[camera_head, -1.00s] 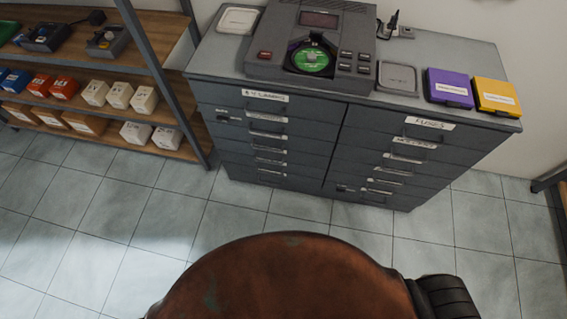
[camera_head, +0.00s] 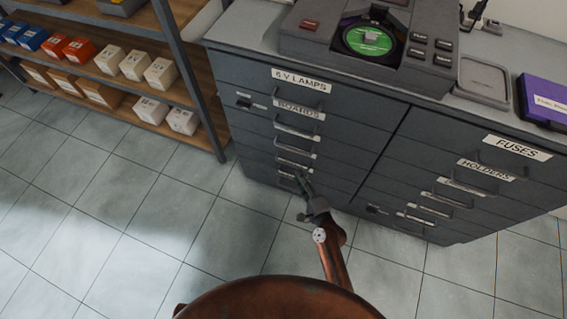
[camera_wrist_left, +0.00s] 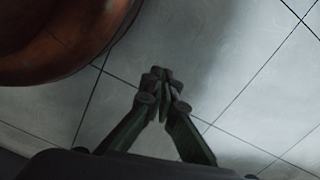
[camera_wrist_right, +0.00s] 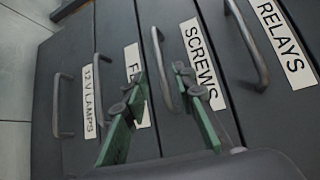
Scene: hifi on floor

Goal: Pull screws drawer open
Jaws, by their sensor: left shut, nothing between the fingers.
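The screws drawer (camera_wrist_right: 182,30) shows in the right wrist view, with a white SCREWS label (camera_wrist_right: 203,65) and a dark bar handle (camera_wrist_right: 160,65). It looks shut, its front level with its neighbours. My right gripper (camera_wrist_right: 160,90) is open, one finger on each side of this handle in the picture. I cannot tell whether they touch it. In the head view my right gripper (camera_head: 301,180) is in front of the lower left drawers, whose labels are too small to read. My left gripper (camera_wrist_left: 163,76) is shut and empty above the floor in the left wrist view.
The grey drawer cabinet (camera_head: 236,62) has two columns of drawers. A shelf rack (camera_head: 177,60) with small boxes stands to the left. The tiled floor (camera_head: 150,210) is clear.

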